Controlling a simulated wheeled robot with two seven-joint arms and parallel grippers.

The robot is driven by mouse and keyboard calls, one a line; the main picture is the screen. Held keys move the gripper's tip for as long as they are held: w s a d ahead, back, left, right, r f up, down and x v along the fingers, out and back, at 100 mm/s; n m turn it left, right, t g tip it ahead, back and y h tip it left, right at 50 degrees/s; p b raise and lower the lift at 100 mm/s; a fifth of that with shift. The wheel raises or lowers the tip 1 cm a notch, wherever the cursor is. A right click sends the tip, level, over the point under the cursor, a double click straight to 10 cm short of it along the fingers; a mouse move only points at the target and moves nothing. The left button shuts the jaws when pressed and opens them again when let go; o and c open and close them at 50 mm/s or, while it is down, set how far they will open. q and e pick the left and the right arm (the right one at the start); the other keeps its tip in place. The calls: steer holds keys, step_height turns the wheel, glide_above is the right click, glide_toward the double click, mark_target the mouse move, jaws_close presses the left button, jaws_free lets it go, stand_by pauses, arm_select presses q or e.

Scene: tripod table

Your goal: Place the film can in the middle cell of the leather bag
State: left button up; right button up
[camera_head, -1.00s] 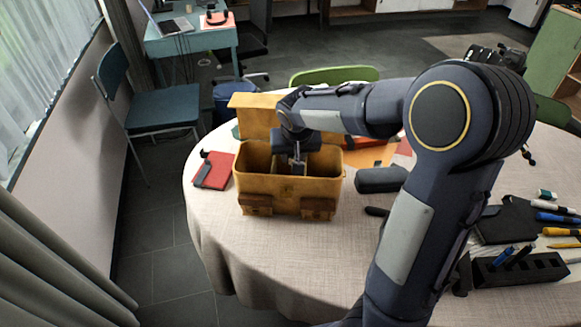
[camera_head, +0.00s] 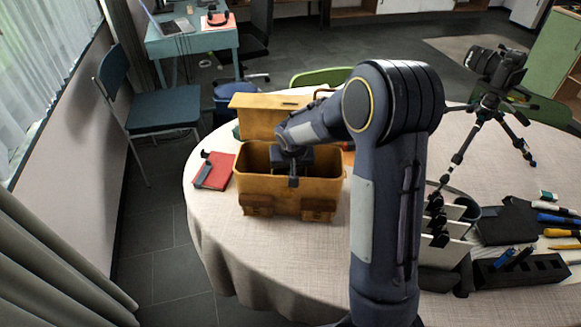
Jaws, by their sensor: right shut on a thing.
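The tan leather bag (camera_head: 322,190) stands open on the round table, its lid (camera_head: 262,118) raised at the back. My right gripper (camera_head: 293,180) points down at the middle of the bag's opening, its finger in front of or just inside the front wall. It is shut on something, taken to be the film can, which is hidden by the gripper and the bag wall. The cells inside are mostly covered by the gripper, so the can's exact place over them cannot be told. My left gripper is not in view.
A red notebook (camera_head: 222,172) with a dark item on it lies left of the bag. A camera on a tripod (camera_head: 488,90) stands right of my arm. White cards in a black rack (camera_head: 447,240), pens and a dark block (camera_head: 520,270) fill the right. The table's front left is clear.

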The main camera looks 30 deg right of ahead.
steer(key=shift+f+b, duration=0.55)
steer(key=shift+f, duration=0.05)
steer(key=o, duration=0.7)
steer(key=shift+r+p, duration=0.6)
steer(key=v, duration=1.1)
steer(key=s+a+n+y, duration=0.1)
steer(key=s+a+y, duration=0.1)
steer(key=s, duration=0.6)
steer(key=s+a+r+n+t+y, duration=0.1)
steer(key=s+a, duration=0.3)
steer(key=s, duration=0.5)
steer(key=s+a+r+n+y, duration=0.1)
steer(key=s+a, duration=0.3)
steer(key=s, duration=0.4)
steer(key=shift+s+r+t+y+p, duration=0.2)
steer(key=shift+t+y+p, duration=0.1)
steer(key=shift+y, duration=0.5)
